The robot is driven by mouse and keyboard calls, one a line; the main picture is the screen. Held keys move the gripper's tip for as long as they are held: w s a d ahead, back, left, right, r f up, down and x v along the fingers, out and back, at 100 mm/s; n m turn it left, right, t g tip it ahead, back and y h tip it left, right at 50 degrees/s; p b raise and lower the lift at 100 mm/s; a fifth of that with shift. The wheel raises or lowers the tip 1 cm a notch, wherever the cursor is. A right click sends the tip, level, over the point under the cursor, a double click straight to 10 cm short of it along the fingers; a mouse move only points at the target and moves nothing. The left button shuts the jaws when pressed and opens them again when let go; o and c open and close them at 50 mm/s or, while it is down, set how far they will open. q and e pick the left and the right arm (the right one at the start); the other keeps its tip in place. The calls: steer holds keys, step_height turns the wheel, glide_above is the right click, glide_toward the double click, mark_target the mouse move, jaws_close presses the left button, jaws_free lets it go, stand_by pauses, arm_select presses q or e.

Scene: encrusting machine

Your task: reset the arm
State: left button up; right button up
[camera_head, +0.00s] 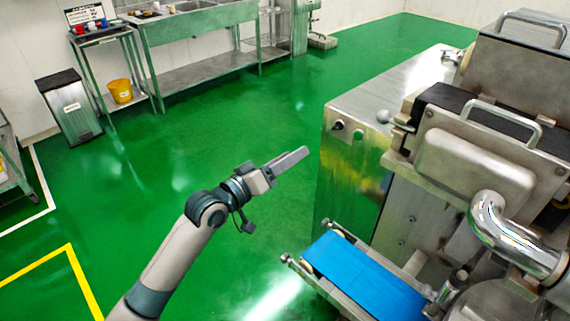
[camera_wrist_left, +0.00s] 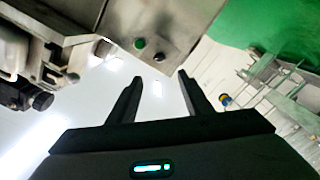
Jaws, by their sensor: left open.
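My left arm comes in from the lower left in the head view. My left gripper (camera_head: 289,163) is held in the air in front of the machine's steel cabinet (camera_head: 345,180), apart from it. In the left wrist view the two dark fingers of the left gripper (camera_wrist_left: 158,92) stand apart with nothing between them. The steel encrusting machine (camera_head: 475,165) fills the right side of the head view, with a blue conveyor belt (camera_head: 365,280) low at its front. My right gripper is in neither view.
A steel sink bench (camera_head: 200,80) stands along the back wall. Left of it are a shelf table with a yellow bucket (camera_head: 121,91) and a grey bin (camera_head: 69,108). The green floor (camera_head: 110,190) around my left arm is clear.

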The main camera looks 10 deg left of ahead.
arm_select(q)
steer(key=shift+s+a, duration=0.4)
steer(key=shift+s, duration=0.2)
steer(key=s+a+f+n+g+y, duration=0.1)
steer(key=a+f+g+y, duration=0.2)
steer(key=f, duration=1.4)
steer(key=s+a+f+y, duration=0.1)
steer(key=a+f+y, duration=0.35)
steer(key=f, duration=1.35)
steer(key=s+a+f+g, duration=0.1)
steer(key=s+a+f, duration=0.1)
steer(key=s+f, duration=0.35)
steer(key=s+a+f+g, duration=0.1)
steer(key=s+a+f, duration=0.1)
steer(key=f, duration=0.6)
steer(key=s+a+f+m+g+y, duration=0.2)
steer(key=s+a+f+g, duration=0.15)
steer(key=s+f, duration=1.45)
steer(key=s+f+m+g, duration=0.1)
steer(key=s+f, duration=0.3)
steer(key=s, duration=1.2)
steer(key=s+f+m+g+y, duration=0.1)
steer(key=s+f+g, duration=0.3)
steer(key=s, duration=1.2)
steer(key=shift+a+f, duration=0.25)
steer(key=shift+f, duration=0.2)
steer(key=shift+w, duration=0.1)
